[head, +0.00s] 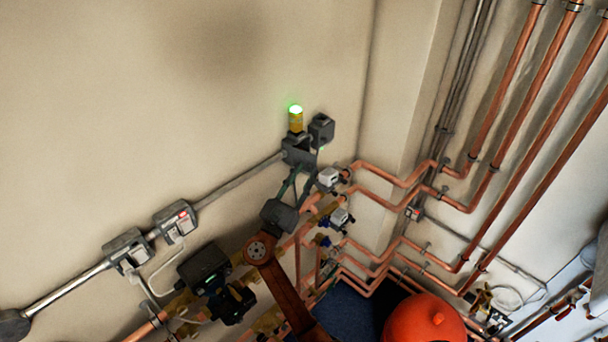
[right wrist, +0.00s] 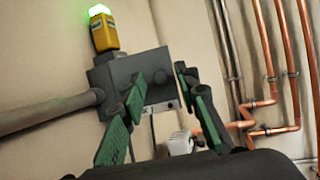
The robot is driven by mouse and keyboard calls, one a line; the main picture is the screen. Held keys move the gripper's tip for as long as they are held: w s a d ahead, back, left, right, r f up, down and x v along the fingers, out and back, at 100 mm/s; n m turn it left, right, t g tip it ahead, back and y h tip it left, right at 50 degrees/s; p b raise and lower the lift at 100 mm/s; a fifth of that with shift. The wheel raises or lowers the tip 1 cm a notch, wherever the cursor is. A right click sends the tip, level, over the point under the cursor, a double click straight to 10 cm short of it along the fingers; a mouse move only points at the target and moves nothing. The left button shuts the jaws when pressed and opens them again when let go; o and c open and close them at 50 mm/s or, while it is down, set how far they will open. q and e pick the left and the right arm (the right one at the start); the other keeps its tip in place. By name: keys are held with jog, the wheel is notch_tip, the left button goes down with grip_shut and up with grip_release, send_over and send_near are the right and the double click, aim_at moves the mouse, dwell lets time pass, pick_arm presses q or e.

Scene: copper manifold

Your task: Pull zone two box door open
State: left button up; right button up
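A grey box (head: 298,152) sits on the wall under a yellow beacon (head: 296,121) with a lit green top. The box (right wrist: 105,78) also shows in the right wrist view, with the beacon (right wrist: 104,34) above it. No zone label is readable, and I cannot tell whether its door is open. My right gripper (head: 292,184) is just below the box in the head view. In the right wrist view, my right gripper (right wrist: 158,78) has its green-padded fingers apart, with part of the box between and beyond them. Contact is unclear. My left gripper is not in view.
Grey conduit (head: 240,182) leads left to two grey boxes (head: 127,250) (head: 175,221). Copper pipes (head: 440,190) and valves crowd the right. A red dome (head: 425,320) is at the bottom. The upper-left wall is bare.

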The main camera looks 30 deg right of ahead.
notch_tip(320, 180, up, 10)
dwell(0.7)
jog(key=shift+c, duration=0.7)
